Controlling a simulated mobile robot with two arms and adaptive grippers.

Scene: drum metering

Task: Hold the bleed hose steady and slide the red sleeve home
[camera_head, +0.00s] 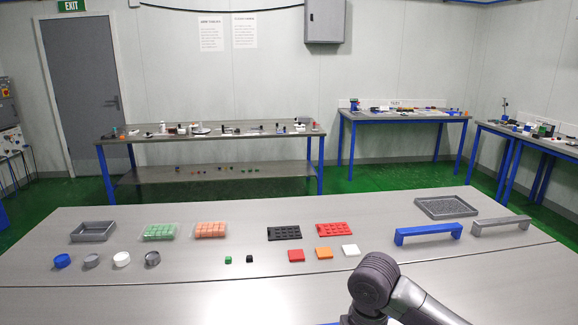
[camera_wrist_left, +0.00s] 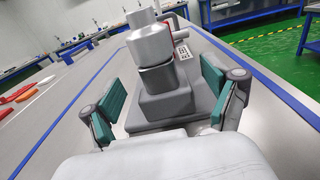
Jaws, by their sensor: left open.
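My left gripper (camera_wrist_left: 165,90) is open in the left wrist view, its two teal pads wide apart. Between and beyond the pads stands a grey device (camera_wrist_left: 165,103) with a blocky base and a dark collar. A silver cylinder (camera_wrist_left: 150,45) rises from it. I see no contact between the pads and the device. A small bit of red shows behind the cylinder, mostly hidden; I cannot tell whether it is the red sleeve. I cannot make out the bleed hose in either view. My right gripper is not in view.
The head view shows a steel table (camera_head: 200,289) with a grey tray (camera_head: 93,231), green blocks (camera_head: 160,231), orange blocks (camera_head: 210,229), a black tray (camera_head: 284,233), a red tray (camera_head: 334,229), small round parts and a blue handle (camera_head: 428,233). The table's front left is bare.

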